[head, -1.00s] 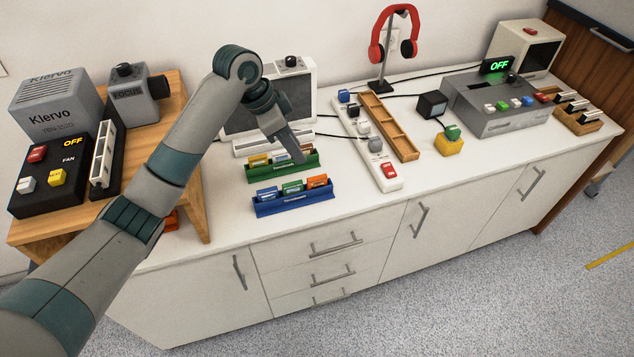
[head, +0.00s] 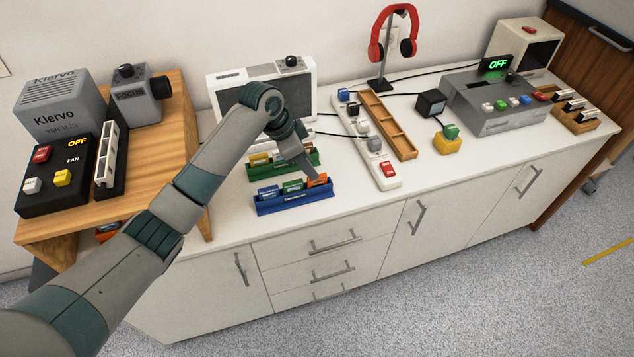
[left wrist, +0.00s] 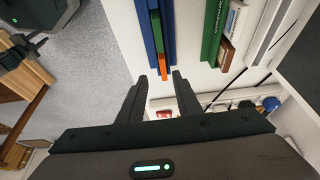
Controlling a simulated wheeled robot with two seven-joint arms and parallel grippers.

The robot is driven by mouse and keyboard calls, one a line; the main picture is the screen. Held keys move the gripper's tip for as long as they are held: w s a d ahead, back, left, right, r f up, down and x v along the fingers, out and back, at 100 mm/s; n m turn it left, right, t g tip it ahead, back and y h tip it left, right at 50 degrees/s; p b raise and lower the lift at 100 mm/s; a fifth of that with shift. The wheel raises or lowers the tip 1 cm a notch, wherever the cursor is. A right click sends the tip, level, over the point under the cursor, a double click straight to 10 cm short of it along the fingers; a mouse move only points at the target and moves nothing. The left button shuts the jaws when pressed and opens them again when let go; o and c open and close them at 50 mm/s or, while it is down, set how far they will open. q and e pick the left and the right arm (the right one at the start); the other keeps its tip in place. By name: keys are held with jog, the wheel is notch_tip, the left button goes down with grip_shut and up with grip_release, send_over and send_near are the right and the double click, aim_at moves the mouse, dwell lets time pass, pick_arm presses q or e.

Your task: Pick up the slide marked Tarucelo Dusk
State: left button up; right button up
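The lettering on the slides is too small to read, so I cannot tell which is marked Tarucelo Dusk. A blue rack (head: 293,205) on the counter holds a blue slide (head: 268,191), a green slide (head: 292,186) and an orange slide (head: 317,180). A green rack (head: 258,172) behind it also holds slides, partly hidden by my arm. My left gripper (head: 314,176) is over the orange slide's end of the blue rack. In the left wrist view its fingers (left wrist: 159,75) are open, with the orange slide (left wrist: 163,68) seen just beyond the gap. My right gripper is out of view.
A white power strip (head: 388,182) and an empty wooden tray (head: 405,150) lie right of the racks. A white-framed screen (head: 222,95) stands behind them. A wooden stand (head: 170,150) with grey devices is at the left. The counter's front strip is clear.

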aim_at(317, 183)
pick_arm(q)
jog(key=shift+w+d+f+p, duration=0.25)
jog(key=shift+f+p, duration=0.1)
jog(key=shift+f, duration=0.15)
jog(key=shift+p+x, duration=0.55)
jog(key=shift+x, duration=1.35)
jog(key=shift+w+a, duration=0.15)
grip_shut()
